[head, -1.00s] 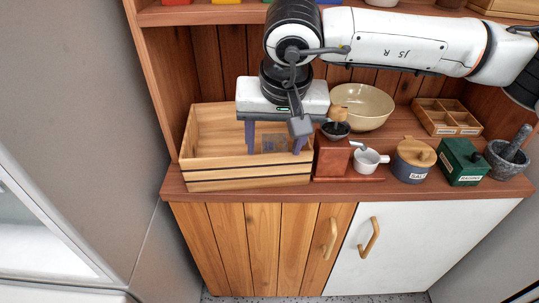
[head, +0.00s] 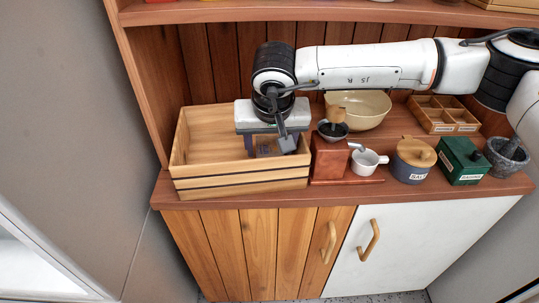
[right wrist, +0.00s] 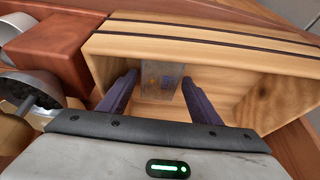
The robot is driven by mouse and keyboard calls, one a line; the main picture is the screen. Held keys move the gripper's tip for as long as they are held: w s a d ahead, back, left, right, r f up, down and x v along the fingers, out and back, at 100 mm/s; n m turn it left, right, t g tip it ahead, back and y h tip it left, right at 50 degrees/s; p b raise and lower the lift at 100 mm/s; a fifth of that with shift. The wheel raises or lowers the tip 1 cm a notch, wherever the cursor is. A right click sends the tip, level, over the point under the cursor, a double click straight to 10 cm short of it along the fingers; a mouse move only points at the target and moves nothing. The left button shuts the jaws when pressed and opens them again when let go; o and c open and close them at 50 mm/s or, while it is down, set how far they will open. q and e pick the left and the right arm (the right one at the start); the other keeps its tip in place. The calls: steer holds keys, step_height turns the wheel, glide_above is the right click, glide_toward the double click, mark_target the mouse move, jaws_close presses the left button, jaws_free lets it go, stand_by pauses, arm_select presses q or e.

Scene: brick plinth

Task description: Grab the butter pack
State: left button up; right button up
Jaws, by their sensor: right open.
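A small greyish pack with printed patches, which looks like the butter pack (right wrist: 160,82), is inside the wooden crate (right wrist: 200,52) against its wall in the right wrist view. In the head view the pack (head: 268,147) shows partly behind my right gripper (head: 269,153). My right gripper points down into the crate (head: 240,184) with its two dark fingers apart. In the right wrist view the fingers (right wrist: 160,88) are to either side of the pack, with gaps between. I cannot tell how far the fingertips are above it. My left gripper is not in view.
Right of the crate are a reddish wooden grinder (head: 331,160), a white cup (head: 368,161), a salt jar (head: 413,160), a green box (head: 462,161) and a mortar (head: 505,158). A cream bowl (head: 362,108) and a divided tray (head: 443,114) stand behind. A shelf (head: 300,12) runs above.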

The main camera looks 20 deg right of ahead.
steer(key=shift+w+f, duration=0.1)
steer(key=shift+f, duration=0.15)
steer(key=shift+f+b, duration=0.25)
steer(key=shift+b, duration=0.05)
stand_by(0.5)
steer(key=c, duration=1)
steer(key=shift+r, duration=0.2)
